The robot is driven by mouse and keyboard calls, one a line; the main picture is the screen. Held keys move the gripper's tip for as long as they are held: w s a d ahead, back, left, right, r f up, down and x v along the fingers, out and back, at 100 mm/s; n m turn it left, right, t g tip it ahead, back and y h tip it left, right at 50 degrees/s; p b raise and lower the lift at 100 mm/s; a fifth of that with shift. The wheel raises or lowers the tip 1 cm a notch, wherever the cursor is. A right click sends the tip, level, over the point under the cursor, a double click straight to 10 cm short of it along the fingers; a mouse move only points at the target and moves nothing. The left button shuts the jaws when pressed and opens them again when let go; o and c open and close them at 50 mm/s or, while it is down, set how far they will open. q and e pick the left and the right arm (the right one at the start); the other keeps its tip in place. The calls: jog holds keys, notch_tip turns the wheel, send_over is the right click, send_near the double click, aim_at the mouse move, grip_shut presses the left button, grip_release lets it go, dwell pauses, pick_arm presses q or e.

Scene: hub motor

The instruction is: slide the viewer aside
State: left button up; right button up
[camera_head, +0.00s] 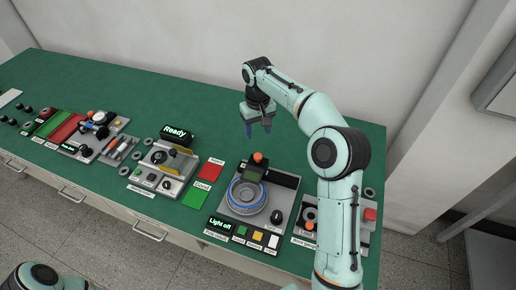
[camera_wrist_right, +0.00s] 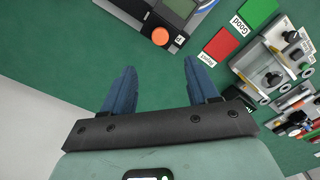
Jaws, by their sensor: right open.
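The viewer (camera_head: 255,174), a dark framed plate with a greenish window and an orange knob (camera_head: 258,157), sits over the back of a blue-ringed round part (camera_head: 248,195) on the grey light station (camera_head: 228,208). In the right wrist view the viewer (camera_wrist_right: 181,8) is partly cut off at the top edge, with its orange knob (camera_wrist_right: 160,36) ahead of the fingers. My right gripper (camera_head: 258,128) is open and empty, above the green table behind the station, apart from the viewer. Its two blue fingers (camera_wrist_right: 160,72) show spread in the wrist view. My left gripper is out of view.
Red and green cards (camera_head: 211,170) lie left of the station. A "Ready" station (camera_head: 163,168) and other fixtures stand farther left. A grey unit with a red button (camera_head: 369,214) is at right, partly behind my right arm. Bare green table (camera_head: 200,105) lies behind.

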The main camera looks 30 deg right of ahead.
aim_at(258, 156)
notch_tip(258, 156, down, 12)
jog(key=shift+f, duration=0.1)
dwell(0.4)
